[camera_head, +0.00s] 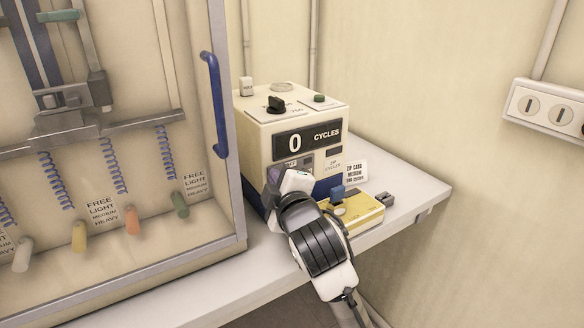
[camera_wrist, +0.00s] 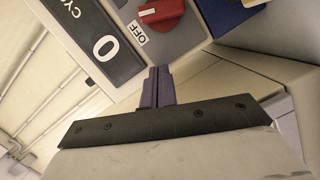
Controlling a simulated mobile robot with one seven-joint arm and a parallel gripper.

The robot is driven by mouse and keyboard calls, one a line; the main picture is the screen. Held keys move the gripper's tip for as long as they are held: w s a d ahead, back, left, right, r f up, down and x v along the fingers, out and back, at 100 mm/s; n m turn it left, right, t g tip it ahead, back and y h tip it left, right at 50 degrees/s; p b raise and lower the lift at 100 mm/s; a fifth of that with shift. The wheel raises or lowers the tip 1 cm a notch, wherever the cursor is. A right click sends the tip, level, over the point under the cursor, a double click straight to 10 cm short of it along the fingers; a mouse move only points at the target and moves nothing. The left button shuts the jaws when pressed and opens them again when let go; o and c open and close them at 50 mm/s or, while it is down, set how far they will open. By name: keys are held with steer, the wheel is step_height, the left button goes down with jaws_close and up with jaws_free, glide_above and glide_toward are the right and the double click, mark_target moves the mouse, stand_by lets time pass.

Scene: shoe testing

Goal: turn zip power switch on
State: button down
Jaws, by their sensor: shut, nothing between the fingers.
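The cream counter box (camera_head: 312,114) stands on the bench, its display (camera_head: 308,138) reading 0 CYCLES. In the wrist view the display (camera_wrist: 97,40) shows at the upper left. Beside it, a red rotary knob (camera_wrist: 160,12) sits at the top edge, partly cut off, next to an OFF label (camera_wrist: 136,32). I do not make out this knob in the head view, where my arm covers part of the box's lower front. My gripper (camera_wrist: 157,70) is shut and empty, its tips just below the OFF label in the wrist view. In the head view my gripper (camera_head: 272,177) is at the box's lower front.
A glazed cabinet with a blue handle (camera_head: 214,105) stands close on the left. A yellow device (camera_head: 357,212) with a blue block (camera_head: 338,193) and a ZIP CARD sign (camera_head: 355,171) sit right of my arm. The right end of the bench (camera_head: 425,188) is clear.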

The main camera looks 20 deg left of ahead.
steer(key=shift+w+d+f, duration=0.45)
steer(key=shift+w+d, duration=0.05)
steer(key=shift+w, duration=0.3)
steer(key=shift+w+d+f, duration=0.45)
steer(key=shift+w+d, duration=0.05)
steer(key=shift+w, duration=0.3)
steer(key=shift+w+r+p, duration=0.1)
steer(key=shift+w+p, duration=0.05)
steer(key=shift+p, duration=0.3)
